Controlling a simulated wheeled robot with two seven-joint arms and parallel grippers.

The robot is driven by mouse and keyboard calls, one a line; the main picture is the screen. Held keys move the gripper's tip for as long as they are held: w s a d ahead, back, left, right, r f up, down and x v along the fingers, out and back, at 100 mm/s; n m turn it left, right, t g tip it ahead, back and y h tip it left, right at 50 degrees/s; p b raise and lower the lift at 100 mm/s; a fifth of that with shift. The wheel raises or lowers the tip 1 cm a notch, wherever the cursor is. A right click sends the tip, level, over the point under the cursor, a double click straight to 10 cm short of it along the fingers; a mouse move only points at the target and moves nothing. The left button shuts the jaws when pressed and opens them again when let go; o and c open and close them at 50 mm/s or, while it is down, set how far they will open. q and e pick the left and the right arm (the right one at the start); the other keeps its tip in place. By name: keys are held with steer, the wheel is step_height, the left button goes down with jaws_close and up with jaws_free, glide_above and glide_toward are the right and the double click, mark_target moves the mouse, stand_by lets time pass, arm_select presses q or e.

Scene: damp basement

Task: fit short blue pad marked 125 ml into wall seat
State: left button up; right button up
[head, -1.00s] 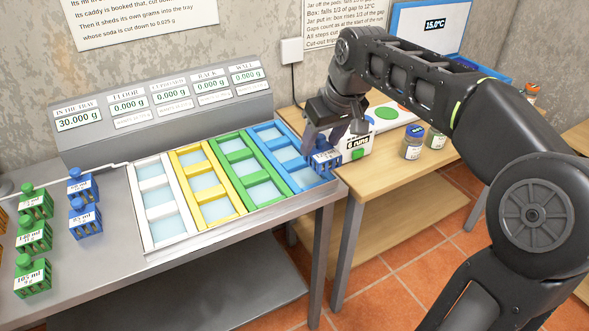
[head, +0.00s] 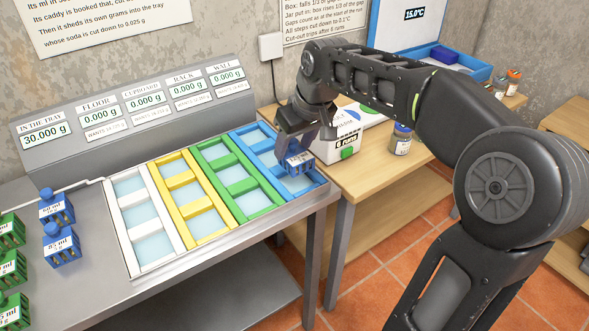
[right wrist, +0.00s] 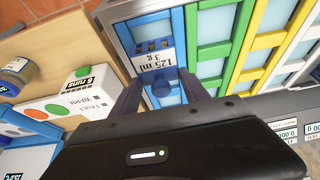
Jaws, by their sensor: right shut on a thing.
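The short blue pad (head: 299,162) marked 125 ml is in my right gripper (head: 297,143), which is shut on it. In the right wrist view, the pad's label (right wrist: 155,66) reads 125 ml and 3 g, upside down, between the two fingers (right wrist: 160,93). The pad is over the front part of the blue-framed column (head: 262,158) of the tray. I cannot tell whether it touches the frame. This rightmost column is on the side of the WALL readout (head: 227,77), which shows 0.000 g. My left gripper is not in view.
Green (head: 218,178), yellow (head: 183,195) and white (head: 148,218) columns lie left of the blue one. Blue pads (head: 62,243) and several green ones stand on the left bench. A white box (head: 340,143) and a jar (head: 401,140) stand on the wooden table at right.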

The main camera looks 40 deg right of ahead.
mark_target(294, 165)
steer(key=shift+f, duration=1.1)
steer(key=shift+f, duration=1.85)
steer(key=shift+f+b, duration=0.2)
steer(key=shift+b, duration=0.1)
steer(key=o, duration=1.3)
steer(key=shift+o, duration=0.2)
steer(key=shift+r, duration=0.1)
